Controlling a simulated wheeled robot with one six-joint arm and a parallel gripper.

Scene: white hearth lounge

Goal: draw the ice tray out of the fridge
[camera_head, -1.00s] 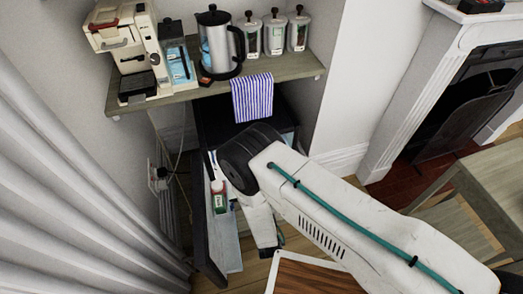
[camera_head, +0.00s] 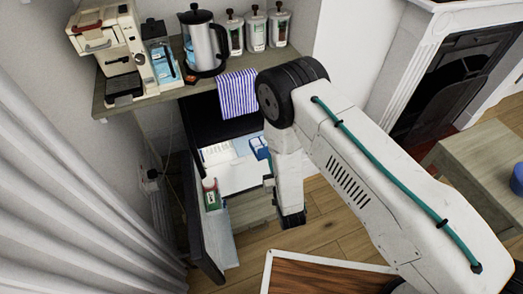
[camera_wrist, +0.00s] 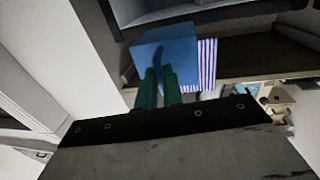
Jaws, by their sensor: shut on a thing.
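In the wrist view my gripper (camera_wrist: 158,88) has its green fingers close together on a blue, square-faced thing (camera_wrist: 165,50), which appears to be the ice tray. A blue item (camera_head: 259,147) shows in the head view at the right of the fridge interior; whether it is the same thing I cannot tell. The fridge (camera_head: 240,178) stands open under the shelf, its pale interior in view. Its dark door (camera_head: 208,240) is swung out to the left. My fingers are not clearly visible in the head view.
A striped towel (camera_head: 238,93) hangs from the shelf (camera_head: 160,100) above the fridge and shows behind the blue thing. A coffee machine (camera_head: 110,50), kettle (camera_head: 203,42) and jars stand on that shelf. A green-labelled bottle (camera_head: 211,194) sits in the door. Wooden floor (camera_head: 325,215) is open at right.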

